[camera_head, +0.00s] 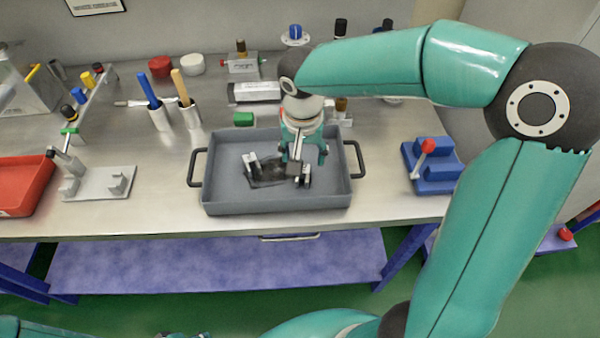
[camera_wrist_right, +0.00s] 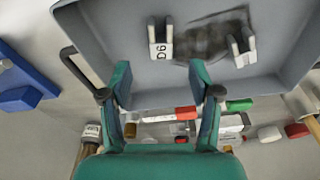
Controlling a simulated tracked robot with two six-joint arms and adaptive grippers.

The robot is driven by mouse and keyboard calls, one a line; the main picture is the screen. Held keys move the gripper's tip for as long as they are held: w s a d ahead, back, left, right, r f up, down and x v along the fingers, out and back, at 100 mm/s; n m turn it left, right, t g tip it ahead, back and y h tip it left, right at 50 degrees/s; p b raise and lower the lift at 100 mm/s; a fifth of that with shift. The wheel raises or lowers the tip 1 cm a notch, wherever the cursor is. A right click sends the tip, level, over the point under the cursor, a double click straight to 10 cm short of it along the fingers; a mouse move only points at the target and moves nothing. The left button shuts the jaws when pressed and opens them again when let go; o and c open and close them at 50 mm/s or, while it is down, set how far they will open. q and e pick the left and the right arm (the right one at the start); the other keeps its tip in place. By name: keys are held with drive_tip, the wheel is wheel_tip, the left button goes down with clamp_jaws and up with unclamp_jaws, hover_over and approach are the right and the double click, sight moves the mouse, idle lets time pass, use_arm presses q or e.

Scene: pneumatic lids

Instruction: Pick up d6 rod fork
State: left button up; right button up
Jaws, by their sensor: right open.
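The d6 rod fork (camera_wrist_right: 160,42), a small pale metal fork with a white "D6" label, is in the grey tray (camera_wrist_right: 108,42). In the head view the fork (camera_head: 304,177) is in the tray's right half, partly hidden by my right gripper (camera_head: 303,156). The right gripper is open above the tray. In the right wrist view its two teal fingers (camera_wrist_right: 160,72) are spread, with the fork just beyond the gap between them and not gripped. At the bottom edge of the head view, only a cut-off dark part of my left gripper (camera_head: 187,334) shows.
A second fork (camera_wrist_right: 242,50) and a dark patch (camera_wrist_right: 208,38) are beside the d6 fork in the tray. A blue fixture with a red-topped lever (camera_head: 433,168) stands right of the tray. A grey stand (camera_head: 100,184) and a red bin (camera_head: 25,180) are at left.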

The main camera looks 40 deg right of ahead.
sight(303, 176)
wheel_tip(303, 176, down, 2)
drive_tip(key=shift+d+f, duration=0.1)
drive_tip(key=shift+d, duration=0.05)
drive_tip(key=shift+w+f+p, duration=0.2)
drive_tip(key=shift+f+p, duration=0.1)
drive_tip(key=shift+f, duration=1)
drive_tip(key=shift+w+f+p, duration=0.2)
drive_tip(key=shift+f+p, duration=0.1)
drive_tip(key=shift+f, duration=0.95)
clamp_jaws()
